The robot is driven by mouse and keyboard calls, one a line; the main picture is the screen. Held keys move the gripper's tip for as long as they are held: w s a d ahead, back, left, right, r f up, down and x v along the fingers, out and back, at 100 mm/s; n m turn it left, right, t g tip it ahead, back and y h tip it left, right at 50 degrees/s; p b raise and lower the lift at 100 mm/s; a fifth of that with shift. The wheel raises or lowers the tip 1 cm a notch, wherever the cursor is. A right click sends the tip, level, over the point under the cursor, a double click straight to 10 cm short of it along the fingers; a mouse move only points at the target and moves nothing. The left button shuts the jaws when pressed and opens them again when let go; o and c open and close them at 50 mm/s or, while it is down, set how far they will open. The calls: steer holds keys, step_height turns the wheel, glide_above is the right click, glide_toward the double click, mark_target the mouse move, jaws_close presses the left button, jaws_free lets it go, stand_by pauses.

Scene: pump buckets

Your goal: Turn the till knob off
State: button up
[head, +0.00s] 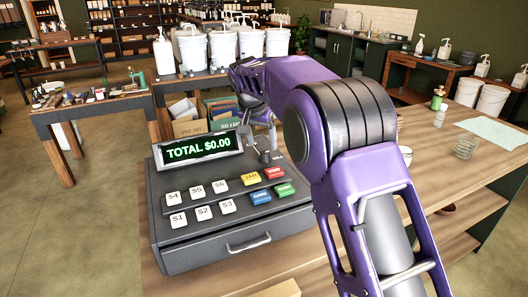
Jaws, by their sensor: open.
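The till (225,235) is a dark grey cash register on the wooden counter in the head view. Its raised display (198,150) is lit green and reads TOTAL $0.00. My gripper (264,153) is open, pointing down over the till's upper right corner, just right of the display. The till knob cannot be made out clearly; it seems to be at or behind the fingers, beside a small white label (278,158). I cannot tell whether the fingers touch the knob or which way it is turned.
White and coloured keys (222,190) cover the till's sloped top, with a drawer handle (248,243) in front. My purple arm hides the counter right of the till. A glass jar (466,147) and paper sheet (492,132) lie farther right. White pump buckets (222,48) stand behind.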

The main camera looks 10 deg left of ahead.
mark_target(264, 153)
steer(key=x, duration=0.5)
steer(key=shift+w+f, duration=0.1)
steer(key=shift+f, duration=0.05)
jaws_close()
